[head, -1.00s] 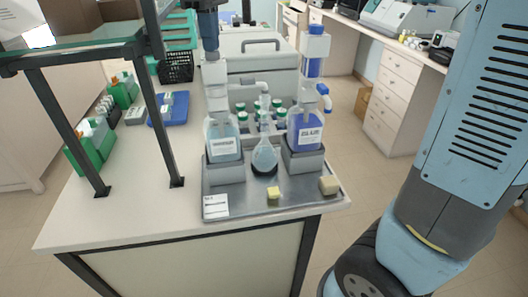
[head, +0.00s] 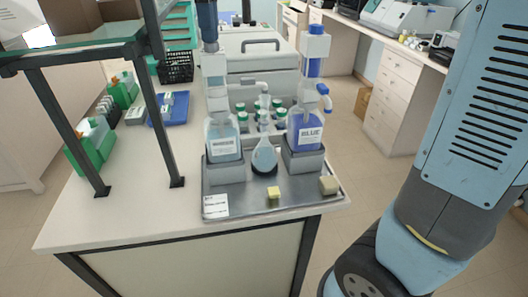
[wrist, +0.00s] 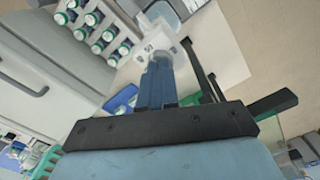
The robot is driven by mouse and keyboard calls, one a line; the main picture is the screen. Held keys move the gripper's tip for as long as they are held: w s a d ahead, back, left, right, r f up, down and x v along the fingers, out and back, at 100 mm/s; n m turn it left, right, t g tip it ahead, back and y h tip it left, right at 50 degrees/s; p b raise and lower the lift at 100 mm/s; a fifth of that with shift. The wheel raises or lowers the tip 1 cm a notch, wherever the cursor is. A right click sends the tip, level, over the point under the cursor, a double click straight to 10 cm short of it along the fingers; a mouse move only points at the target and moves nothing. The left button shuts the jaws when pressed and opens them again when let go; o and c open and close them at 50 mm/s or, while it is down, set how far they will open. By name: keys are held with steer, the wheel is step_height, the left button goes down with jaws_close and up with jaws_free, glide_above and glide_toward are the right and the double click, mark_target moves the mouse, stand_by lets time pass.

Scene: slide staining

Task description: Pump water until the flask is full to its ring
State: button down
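The water bottle (head: 222,136), with pale liquid, stands in the left grey holder. Its white pump head (head: 214,66) rises above it and also shows in the wrist view (wrist: 158,42). A white spout reaches right, above the flask. The round glass flask (head: 264,155) stands upright between the two bottles with pale blue liquid in its bulb; its ring and exact level are too small to tell. My gripper (head: 208,42) points down at the top of the water pump. In the wrist view its blue fingers (wrist: 156,66) are together, seemingly touching the pump head.
The blue dye bottle (head: 305,132) with its own pump stands right of the flask. A glass shelf on dark legs (head: 160,130) stands left.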

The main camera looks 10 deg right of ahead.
steer(key=shift+r, duration=1.85)
steer(key=shift+f, duration=2.85)
steer(key=shift+r, duration=2.85)
steer(key=shift+f, duration=0.15)
steer(key=shift+f, duration=0.35)
